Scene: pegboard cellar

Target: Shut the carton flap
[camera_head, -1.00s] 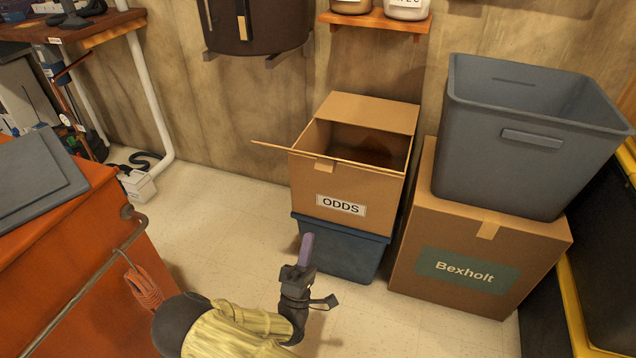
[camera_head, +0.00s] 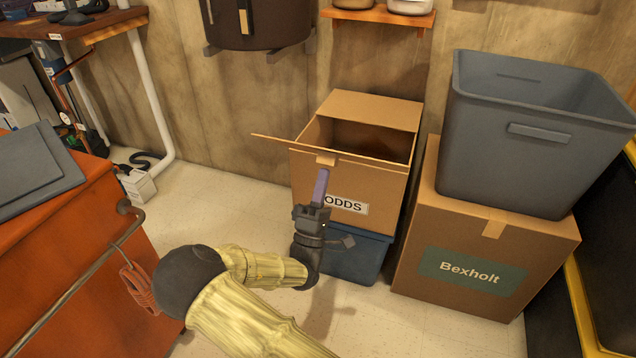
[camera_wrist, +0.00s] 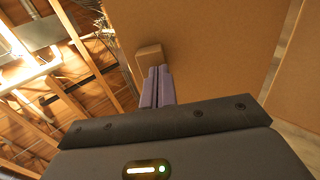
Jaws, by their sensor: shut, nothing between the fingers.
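The cardboard carton (camera_head: 380,188), with an "ODDS" label on its front, stands open at the top. One flap (camera_head: 370,108) stands open at the back, and another flap (camera_head: 280,143) sticks out to the left, seen nearly edge-on. A short tape piece (camera_head: 326,160) sits at the front rim. My gripper (camera_head: 320,187), with shut purple fingers pointing up, is in front of the carton and covers part of the label. In the wrist view the fingers (camera_wrist: 157,85) overlap the lower part of a tan piece (camera_wrist: 148,57) against the cardboard; I cannot tell whether they touch.
The carton rests on a blue bin (camera_head: 350,258). To its right, a grey tub (camera_head: 530,165) stands on a "Bexholt" box (camera_head: 410,250). An orange cabinet (camera_head: 75,255) is at left. A shelf (camera_head: 378,18) and a dark container (camera_head: 260,25) hang above.

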